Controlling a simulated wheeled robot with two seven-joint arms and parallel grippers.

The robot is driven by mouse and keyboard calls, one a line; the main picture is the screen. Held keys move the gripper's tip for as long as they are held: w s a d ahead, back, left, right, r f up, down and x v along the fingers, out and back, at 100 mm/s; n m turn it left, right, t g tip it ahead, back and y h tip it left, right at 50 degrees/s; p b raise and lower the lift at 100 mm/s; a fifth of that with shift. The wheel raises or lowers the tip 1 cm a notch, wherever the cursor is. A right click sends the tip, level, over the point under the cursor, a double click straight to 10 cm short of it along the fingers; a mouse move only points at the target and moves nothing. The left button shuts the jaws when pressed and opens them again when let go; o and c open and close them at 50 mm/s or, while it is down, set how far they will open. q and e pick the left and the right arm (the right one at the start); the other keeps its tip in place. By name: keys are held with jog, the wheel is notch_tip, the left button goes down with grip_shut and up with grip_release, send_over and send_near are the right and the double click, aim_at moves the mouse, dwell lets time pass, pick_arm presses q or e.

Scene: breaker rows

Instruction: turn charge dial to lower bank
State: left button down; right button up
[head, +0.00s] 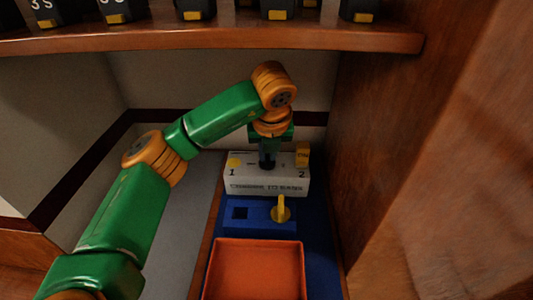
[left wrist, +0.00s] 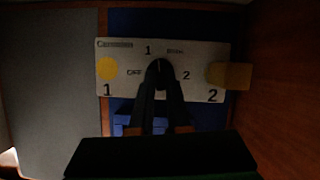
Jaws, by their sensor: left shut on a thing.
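The charge dial (left wrist: 158,72) is a dark round knob on a pale panel box (head: 262,186) lettered "Charge to bank". In the left wrist view, the markings OFF, 1 and 2 surround the knob; a faint mark on it seems to point up toward 1. My left gripper (head: 267,163) reaches down onto the dial from above. Its two dark fingers (left wrist: 158,92) are shut on the knob and hide its lower part. A yellow disc (left wrist: 107,68) is above the large 1 at left. An ochre tab (left wrist: 236,76) is by the large 2 at right. My right gripper is out of view.
In front of the box is a blue block (head: 255,226) with a dark square and a yellow lever (head: 281,210). An orange tray (head: 222,249) lies nearer. A wooden shelf (head: 210,39) with several dark breakers overhangs. A wooden wall (head: 385,170) closes the right side.

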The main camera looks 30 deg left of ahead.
pick_arm(q)
jog(key=shift+w+d+n+g+y+p, duration=0.1)
jog(key=shift+n+g+y+p, duration=0.15)
jog(key=shift+n, duration=0.8)
jog(key=shift+d+n+g+y+p, duration=0.1)
jog(key=shift+n+g+y, duration=0.2)
jog(key=shift+n, duration=0.75)
jog(key=c, duration=0.9)
grip_release()
